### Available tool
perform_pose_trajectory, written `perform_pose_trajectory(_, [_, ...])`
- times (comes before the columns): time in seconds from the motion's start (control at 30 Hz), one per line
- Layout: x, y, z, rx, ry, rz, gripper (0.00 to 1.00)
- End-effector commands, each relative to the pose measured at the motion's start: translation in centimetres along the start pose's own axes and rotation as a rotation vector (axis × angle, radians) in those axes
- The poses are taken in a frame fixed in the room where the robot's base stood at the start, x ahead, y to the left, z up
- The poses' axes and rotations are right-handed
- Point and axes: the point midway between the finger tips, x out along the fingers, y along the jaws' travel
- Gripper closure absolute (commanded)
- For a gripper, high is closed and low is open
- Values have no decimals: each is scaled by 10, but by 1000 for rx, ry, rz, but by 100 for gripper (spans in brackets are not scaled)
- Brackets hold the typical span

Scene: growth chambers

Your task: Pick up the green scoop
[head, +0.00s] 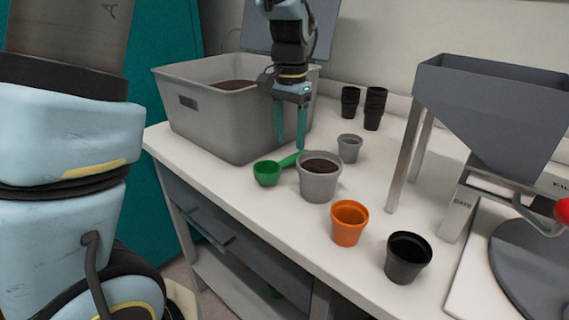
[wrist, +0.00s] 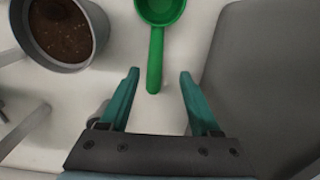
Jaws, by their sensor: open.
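The green scoop (head: 267,173) lies on the white bench, between the grey bin and a grey pot of soil. Its bowl is toward the front edge and its handle points back and right. In the wrist view the scoop (wrist: 156,50) has its bowl at the top edge, partly cut off, and its handle pointing down toward my gripper. My gripper (head: 290,143) points down above the handle end. In the wrist view my gripper (wrist: 158,73) is open, with the handle end between its teal fingertips in the picture. Nothing is held, and I cannot tell the exact height.
A grey bin (head: 205,118) of soil stands close on the left. The soil pot (head: 319,184) is close on the right. A small grey pot (head: 349,148), an orange pot (head: 348,228) and a black pot (head: 405,262) stand further right, near a grey hopper (head: 490,115).

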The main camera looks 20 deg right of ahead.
Motion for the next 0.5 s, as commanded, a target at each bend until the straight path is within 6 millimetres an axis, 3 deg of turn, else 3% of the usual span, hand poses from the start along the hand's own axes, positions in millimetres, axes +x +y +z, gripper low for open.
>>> perform_pose_trajectory(0.33, [43,8,0,-1,-4,0,36])
perform_pose_trajectory(0.5, [52,7,0,-1,0,0,36])
